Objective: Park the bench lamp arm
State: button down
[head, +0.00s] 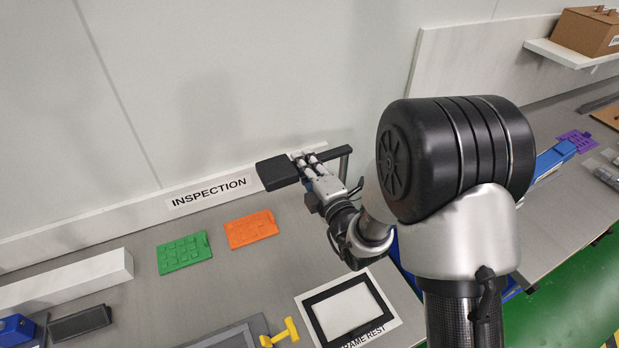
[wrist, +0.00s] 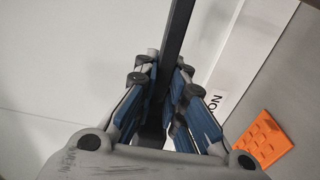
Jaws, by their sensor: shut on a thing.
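The bench lamp arm (head: 334,154) is a dark bar with a wider black lamp head (head: 277,172) at its left end. It stands above the bench near the back wall, and a grey post (head: 345,165) shows under its right end. My gripper (head: 307,165) is shut on the bar, just right of the lamp head. In the wrist view the dark bar (wrist: 178,40) runs between the blue-sided fingers of my gripper (wrist: 163,80). The fingers partly hide the bar where they hold it.
A green board (head: 184,253) and an orange board (head: 251,229) lie on the bench below the INSPECTION label (head: 209,193). A black frame (head: 349,311) lies on the FRAME REST mat, beside a yellow tool (head: 281,333). A white block (head: 70,282) is at left.

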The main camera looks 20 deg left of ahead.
jog(key=shift+w+a+r+b, duration=0.15)
jog(key=shift+w+b, duration=0.05)
jog(key=shift+b, duration=0.15)
jog(key=c, duration=1.6)
grip_release()
jog(key=shift+c, duration=0.2)
jog(key=v, duration=0.7)
jog(key=shift+s, duration=0.25)
